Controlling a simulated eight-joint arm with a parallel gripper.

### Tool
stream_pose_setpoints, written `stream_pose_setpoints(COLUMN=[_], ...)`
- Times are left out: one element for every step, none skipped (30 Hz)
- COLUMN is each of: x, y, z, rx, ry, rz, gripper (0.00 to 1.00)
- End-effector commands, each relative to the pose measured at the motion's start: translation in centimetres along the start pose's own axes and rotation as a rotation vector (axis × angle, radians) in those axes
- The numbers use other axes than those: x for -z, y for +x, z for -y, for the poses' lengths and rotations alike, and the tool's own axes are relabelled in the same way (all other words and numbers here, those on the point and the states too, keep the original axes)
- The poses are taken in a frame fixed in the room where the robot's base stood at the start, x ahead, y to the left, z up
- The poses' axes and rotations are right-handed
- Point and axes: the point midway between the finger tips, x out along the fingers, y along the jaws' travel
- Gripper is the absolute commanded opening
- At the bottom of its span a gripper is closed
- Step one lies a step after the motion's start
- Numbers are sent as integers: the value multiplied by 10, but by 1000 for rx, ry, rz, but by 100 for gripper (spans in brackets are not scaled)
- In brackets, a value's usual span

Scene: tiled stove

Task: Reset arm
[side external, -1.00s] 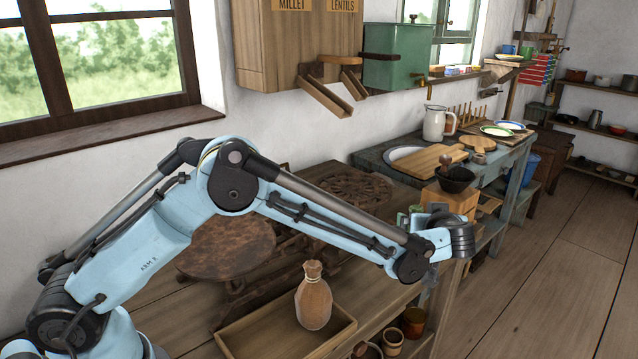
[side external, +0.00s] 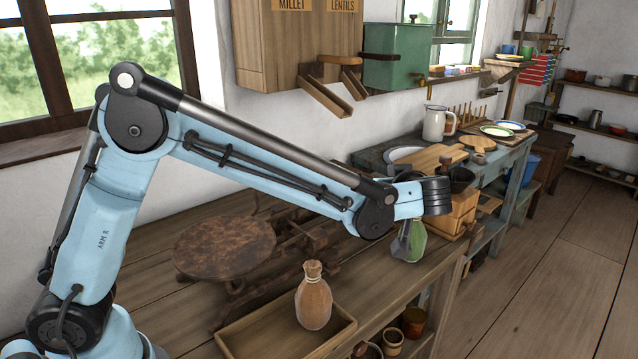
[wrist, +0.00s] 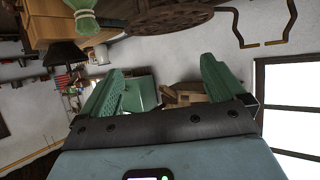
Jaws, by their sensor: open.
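My gripper (wrist: 160,88) is open in the wrist view, with its two green ridged fingers spread apart and nothing between them. In the side external view, my arm reaches right over the wooden counter (side external: 380,290), and the fingers are not clear there. A green tied sack (side external: 416,242) stands on the counter below the arm's end, partly hidden. It also shows upside down at the upper left of the wrist view (wrist: 84,16), apart from the fingers. A brown tied sack (side external: 313,300) stands upright in a shallow wooden tray (side external: 240,343).
A rusty scale with a round plate (side external: 224,247) stands on the counter behind the tray. A wooden box (side external: 460,216) with a dark bowl on top is just beyond the arm's end. A wooden cabinet (side external: 290,50) and green tank (side external: 394,58) hang on the wall.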

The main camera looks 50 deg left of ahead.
Motion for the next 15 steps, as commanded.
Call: stream_pose_setpoints(x=[5,7,10,12,15,17,20,21,24,26,28,30,31,33,35], y=[2,2,3,4,4,5,6,6,6,7,7,8,8,8,9], z=[9,14,21,25,30,37,42,47,54,59,64,71,76,81,88], rx=[16,24,35,44,53,64,73,80,91,100,109,121,129,137,148], ry=[-8,-12,-18,-22,-26,-32,-36,-40,-46,-50,-54,-59,-63,-67,-72], rz=[0,0,0,1,1,1,1,1,1,1,1,1,2,2,2], gripper=[97,97,97,97,97,97,97,97,97,97,97,97,97,97,97])
